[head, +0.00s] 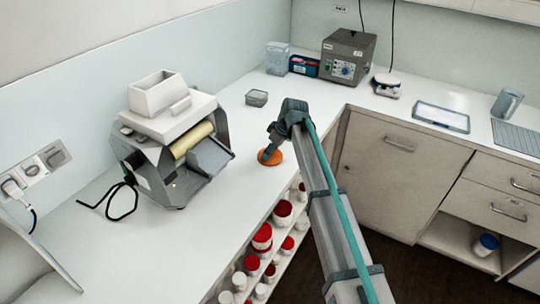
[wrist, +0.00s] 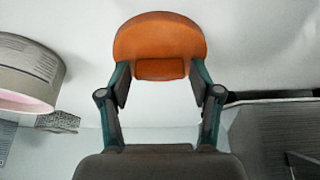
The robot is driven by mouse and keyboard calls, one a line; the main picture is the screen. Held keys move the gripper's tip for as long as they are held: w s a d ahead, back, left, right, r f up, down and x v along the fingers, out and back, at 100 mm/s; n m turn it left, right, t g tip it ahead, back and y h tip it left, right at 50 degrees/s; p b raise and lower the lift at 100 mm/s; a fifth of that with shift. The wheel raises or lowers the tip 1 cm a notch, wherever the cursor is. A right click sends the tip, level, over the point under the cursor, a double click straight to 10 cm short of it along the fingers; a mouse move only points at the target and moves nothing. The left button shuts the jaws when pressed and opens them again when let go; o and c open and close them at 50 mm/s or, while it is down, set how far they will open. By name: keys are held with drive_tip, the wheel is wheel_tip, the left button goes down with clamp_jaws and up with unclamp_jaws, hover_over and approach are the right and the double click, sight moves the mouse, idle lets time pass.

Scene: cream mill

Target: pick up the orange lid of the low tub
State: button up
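The round orange lid (head: 272,158) is low over the white counter at the end of my arm in the head view. My gripper (head: 265,154) covers its left part. In the wrist view the lid (wrist: 160,35) is straight ahead, with a block-shaped grip (wrist: 160,69) on it. My gripper (wrist: 160,72) has its two fingertips apart, one on each side of this grip and very close to it. I cannot tell whether they touch it. No tub shows under the lid; that area is hidden.
A cream mill (head: 172,135) stands left on the counter (head: 235,190). A small grey container (head: 257,98) lies behind the lid. Red-lidded jars (head: 262,237) fill the shelf below the front edge. A grey instrument (head: 347,56) stands at the back. Counter around the lid is clear.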

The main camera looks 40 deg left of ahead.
drive_tip(key=c, duration=0.4)
drive_tip(key=shift+r, duration=0.1)
